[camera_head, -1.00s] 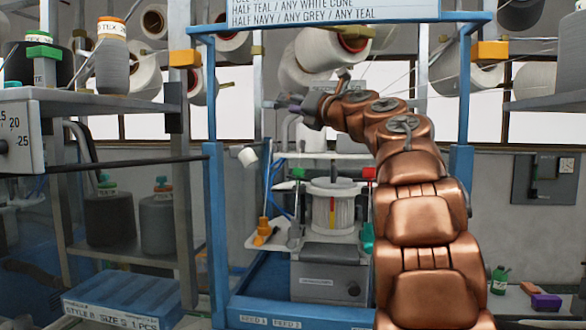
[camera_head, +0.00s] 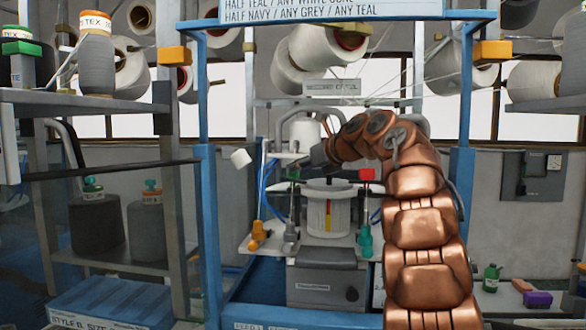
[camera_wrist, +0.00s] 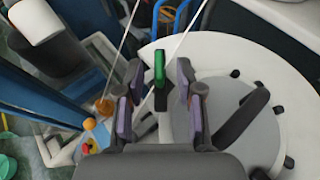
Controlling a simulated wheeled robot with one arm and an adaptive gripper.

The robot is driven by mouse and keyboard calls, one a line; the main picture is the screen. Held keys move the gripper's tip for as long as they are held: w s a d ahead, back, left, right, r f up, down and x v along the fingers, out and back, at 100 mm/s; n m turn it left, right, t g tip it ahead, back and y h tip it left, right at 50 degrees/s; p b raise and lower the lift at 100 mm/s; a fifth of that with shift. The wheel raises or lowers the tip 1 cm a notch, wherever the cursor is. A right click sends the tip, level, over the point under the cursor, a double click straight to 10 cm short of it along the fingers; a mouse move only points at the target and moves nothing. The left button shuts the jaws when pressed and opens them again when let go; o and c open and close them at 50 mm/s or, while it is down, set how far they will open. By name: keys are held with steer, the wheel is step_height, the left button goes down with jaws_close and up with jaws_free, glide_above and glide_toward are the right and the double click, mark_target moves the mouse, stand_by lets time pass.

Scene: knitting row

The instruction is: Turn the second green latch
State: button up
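In the wrist view a green latch (camera_wrist: 159,70), a narrow upright tab, shows near the rim of a round white plate (camera_wrist: 215,60). My gripper (camera_wrist: 159,85) is open, with one purple-padded finger on each side of the latch; the pads look apart from it. In the head view a green piece (camera_head: 294,173) and a red piece (camera_head: 367,174) flank the white drum of the machine (camera_head: 328,210). I cannot tell which green latch counts as the second. My gripper's fingers are hidden or too small to tell in the head view.
A blue frame (camera_head: 206,220) surrounds the machine. Thread lines cross the wrist view close to the latch. A white cylinder (camera_wrist: 35,22) is at the upper left there. Shelves with cones (camera_head: 95,65) stand left and right. An orange-topped piece (camera_head: 257,235) and a teal one (camera_head: 364,240) stand lower down.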

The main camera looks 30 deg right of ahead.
steer(key=shift+x, duration=1.65)
steer(key=shift+a, duration=0.1)
jaws_close()
